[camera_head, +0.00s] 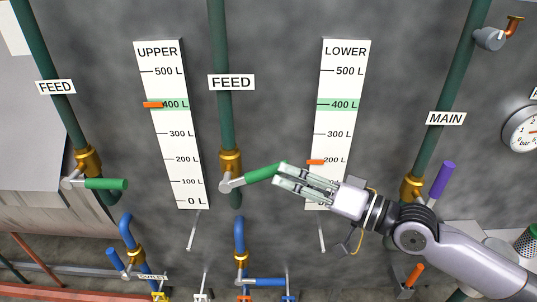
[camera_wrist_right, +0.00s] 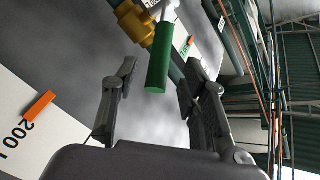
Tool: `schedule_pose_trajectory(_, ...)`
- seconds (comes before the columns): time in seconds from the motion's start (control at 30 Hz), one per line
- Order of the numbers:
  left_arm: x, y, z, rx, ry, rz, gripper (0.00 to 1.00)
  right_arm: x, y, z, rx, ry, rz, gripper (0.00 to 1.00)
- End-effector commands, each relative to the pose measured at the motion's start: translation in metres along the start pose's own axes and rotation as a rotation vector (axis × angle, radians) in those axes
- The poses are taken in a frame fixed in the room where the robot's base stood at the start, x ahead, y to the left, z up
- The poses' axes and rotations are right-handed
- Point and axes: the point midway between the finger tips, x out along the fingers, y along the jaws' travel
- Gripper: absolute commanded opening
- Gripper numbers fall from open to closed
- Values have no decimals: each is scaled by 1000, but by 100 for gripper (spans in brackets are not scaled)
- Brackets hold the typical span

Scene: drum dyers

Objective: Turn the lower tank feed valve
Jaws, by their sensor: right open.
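The middle feed valve, between the upper and lower gauges, has a green lever handle (camera_head: 262,174) on a brass body (camera_head: 230,162). The handle points right and slightly up. My right gripper (camera_head: 280,176) is open, with its fingertips close to the handle's free end. In the right wrist view the green handle (camera_wrist_right: 158,62) reaches into the gap between my two spread fingers (camera_wrist_right: 157,88); I see no finger closed on it. The lower gauge (camera_head: 340,82) has its orange marker (camera_head: 316,162) just under 200 L. My left gripper is out of view.
Another feed valve with a green handle (camera_head: 106,184) is at the left. The main valve with a purple handle (camera_head: 443,180) stands behind my right arm. Blue-handled outlet valves (camera_head: 265,282) are below. The upper gauge (camera_head: 158,75) has its marker at 400 L.

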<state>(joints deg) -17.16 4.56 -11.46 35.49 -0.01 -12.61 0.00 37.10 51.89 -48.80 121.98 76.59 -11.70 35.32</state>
Motion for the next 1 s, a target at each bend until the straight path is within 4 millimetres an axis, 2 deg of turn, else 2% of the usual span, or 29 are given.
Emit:
schedule_pose_trajectory(0.03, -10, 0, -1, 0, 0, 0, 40, 9, -5, -3, 4, 1, -3, 40)
schedule_pose_trajectory(0.1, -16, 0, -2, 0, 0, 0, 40, 20, -4, -3, 4, 0, -3, 40)
schedule_pose_trajectory(0.4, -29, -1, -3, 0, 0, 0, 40, 53, -1, -1, 1, 0, 0, 40)
schedule_pose_trajectory(0.77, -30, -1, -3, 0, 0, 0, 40, 57, 0, 0, 0, -1, 0, 40)
schedule_pose_trajectory(1.0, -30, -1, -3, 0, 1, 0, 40, 57, 0, 0, 0, 0, 0, 26)
